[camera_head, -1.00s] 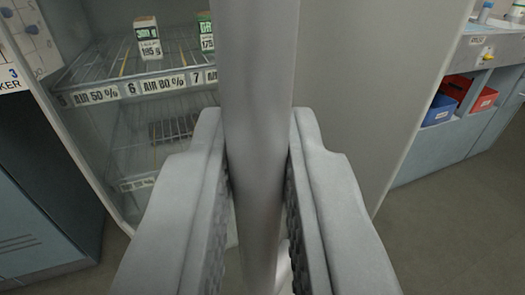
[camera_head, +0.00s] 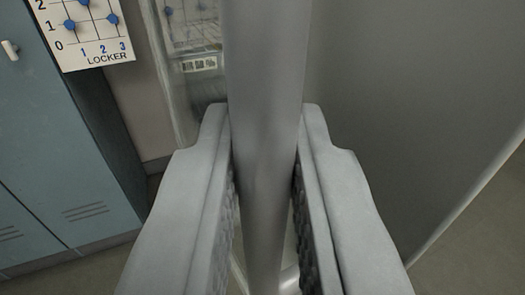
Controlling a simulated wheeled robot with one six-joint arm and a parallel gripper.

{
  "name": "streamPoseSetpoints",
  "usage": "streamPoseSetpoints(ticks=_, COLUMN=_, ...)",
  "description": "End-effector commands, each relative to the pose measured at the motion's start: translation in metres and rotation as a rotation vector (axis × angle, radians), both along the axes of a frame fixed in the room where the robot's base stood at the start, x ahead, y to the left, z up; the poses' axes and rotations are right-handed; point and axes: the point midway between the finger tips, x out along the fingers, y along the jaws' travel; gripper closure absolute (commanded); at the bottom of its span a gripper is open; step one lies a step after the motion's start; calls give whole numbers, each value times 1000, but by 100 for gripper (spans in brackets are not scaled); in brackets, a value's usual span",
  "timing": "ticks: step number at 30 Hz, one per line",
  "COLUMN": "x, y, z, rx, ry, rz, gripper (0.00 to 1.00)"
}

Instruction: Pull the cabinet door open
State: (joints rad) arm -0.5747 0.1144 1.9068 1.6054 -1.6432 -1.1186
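A thick grey vertical handle bar (camera_head: 264,90) runs down the middle of the view. My gripper (camera_head: 264,150) is shut on it, with one finger on each side and the dark ribbed pads close against the bar. A plain grey panel (camera_head: 400,100) of the cabinet fills the right side behind the handle. Left of the handle, a narrow strip of the cabinet shows a shelf with a label (camera_head: 200,64), blurred. The lower end of the handle bends near the bottom of the view. The door's hinge side is not in view.
A blue-grey locker (camera_head: 60,150) stands at the left, with a white chart (camera_head: 90,30) with blue dots and the word LOCKER at its top. Floor shows at the lower left and at the lower right (camera_head: 480,240), beyond the panel's edge.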

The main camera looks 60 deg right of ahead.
Motion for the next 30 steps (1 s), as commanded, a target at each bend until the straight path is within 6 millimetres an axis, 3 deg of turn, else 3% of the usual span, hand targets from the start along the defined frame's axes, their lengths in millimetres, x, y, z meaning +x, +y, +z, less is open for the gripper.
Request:
streamPoseSetpoints(ticks=12, x=25, y=29, z=0, rx=0, ry=0, rz=-76, gripper=100)
streamPoseSetpoints(ticks=28, x=28, y=32, z=0, rx=0, ry=0, rz=-85, gripper=100)
streamPoseSetpoints(ticks=29, x=28, y=32, z=0, rx=0, ry=0, rz=-85, gripper=84)
streamPoseSetpoints(ticks=30, x=28, y=32, z=0, rx=0, ry=0, rz=-85, gripper=76)
